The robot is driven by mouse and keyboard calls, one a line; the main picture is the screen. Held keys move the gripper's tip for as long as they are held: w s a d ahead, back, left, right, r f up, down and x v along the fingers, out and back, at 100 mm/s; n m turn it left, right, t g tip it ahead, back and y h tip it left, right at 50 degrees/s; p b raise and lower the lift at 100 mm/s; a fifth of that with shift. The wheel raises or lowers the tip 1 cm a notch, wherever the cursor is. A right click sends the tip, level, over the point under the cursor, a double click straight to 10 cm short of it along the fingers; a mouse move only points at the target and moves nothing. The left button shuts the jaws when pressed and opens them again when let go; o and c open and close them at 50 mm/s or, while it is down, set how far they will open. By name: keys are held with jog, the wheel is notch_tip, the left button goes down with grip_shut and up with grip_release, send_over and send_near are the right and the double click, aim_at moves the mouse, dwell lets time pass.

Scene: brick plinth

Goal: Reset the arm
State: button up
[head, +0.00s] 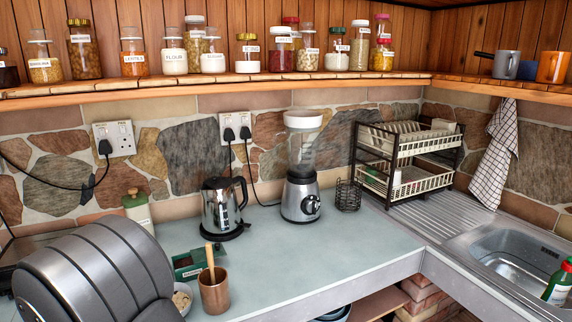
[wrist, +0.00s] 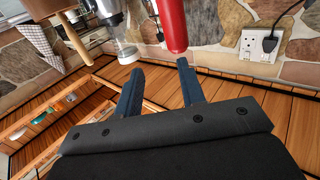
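My gripper (wrist: 158,66) shows in the wrist view. Its two dark blue fingers stand apart with a clear gap between them, and nothing is held. The wrist view is tilted so the kitchen appears upside down. A red cylinder (wrist: 173,22) shows beyond the fingertips, apart from them as far as I can tell. In the head view I cannot make out my gripper or arm.
The counter (head: 300,262) holds a kettle (head: 222,208), a blender (head: 301,190), a copper pot (head: 214,292) with a wooden utensil and a dish rack (head: 405,182). A grey ribbed rounded shape (head: 95,270) fills the lower left. A jar-lined shelf (head: 330,79) runs above. The front middle counter is clear.

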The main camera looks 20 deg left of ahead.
jog(key=w+d+r, duration=0.5)
jog(key=w+d, duration=0.1)
jog(key=d, duration=0.1)
jog(key=shift+w+a+f+m+h, duration=0.25)
jog(key=shift+a+f+m+h, duration=0.25)
jog(key=shift+a+h, duration=0.15)
jog(key=shift+w+a+f+m+h, duration=0.2)
jog(key=shift+a+f+m+h, duration=0.15)
jog(key=shift+a+m+h, duration=0.3)
jog(key=shift+w+a+f+m+h, duration=0.3)
jog(key=shift+a+f+h, duration=0.2)
jog(key=shift+h, duration=0.3)
jog(key=shift+o, duration=0.2)
